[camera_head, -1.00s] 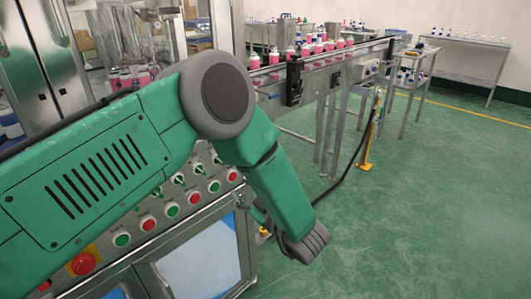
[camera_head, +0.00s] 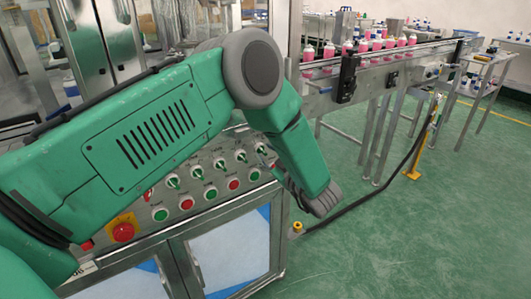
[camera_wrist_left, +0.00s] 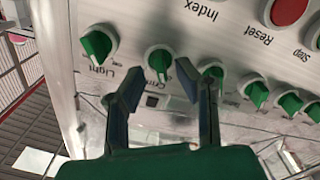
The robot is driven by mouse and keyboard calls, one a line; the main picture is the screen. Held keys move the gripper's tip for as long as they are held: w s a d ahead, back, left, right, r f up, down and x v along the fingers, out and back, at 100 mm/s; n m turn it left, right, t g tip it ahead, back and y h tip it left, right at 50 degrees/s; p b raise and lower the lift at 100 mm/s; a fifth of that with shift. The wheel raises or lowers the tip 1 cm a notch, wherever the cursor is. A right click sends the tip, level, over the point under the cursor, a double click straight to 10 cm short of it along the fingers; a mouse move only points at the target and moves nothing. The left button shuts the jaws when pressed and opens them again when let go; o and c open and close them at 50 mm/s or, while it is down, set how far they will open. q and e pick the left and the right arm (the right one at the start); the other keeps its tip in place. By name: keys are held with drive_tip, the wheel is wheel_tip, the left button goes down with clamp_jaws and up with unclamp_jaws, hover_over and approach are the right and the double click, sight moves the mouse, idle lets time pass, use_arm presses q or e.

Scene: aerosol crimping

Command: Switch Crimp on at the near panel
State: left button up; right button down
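In the left wrist view, the Crimp knob (camera_wrist_left: 158,60) is a green selector on a white round base. Its label is upside down and partly covered by a finger. My left gripper (camera_wrist_left: 160,78) is open, one finger at each side of the knob's lower part in the picture; I cannot tell whether they touch it. Which knob there is Crimp cannot be read. My right gripper is out of view.
The Light knob (camera_wrist_left: 97,45) is close on the left, and another green knob (camera_wrist_left: 212,73) close on the right. A red Reset button (camera_wrist_left: 288,10) is above right. In the head view a red emergency stop (camera_head: 122,232) is at the panel's left; a conveyor (camera_head: 380,65) carries pink bottles.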

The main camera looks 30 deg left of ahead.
use_arm(q)
drive_tip(key=shift+w+a, duration=0.2)
drive_tip(key=shift+a, duration=0.5)
clamp_jaws()
drive_tip(key=shift+f, duration=0.1)
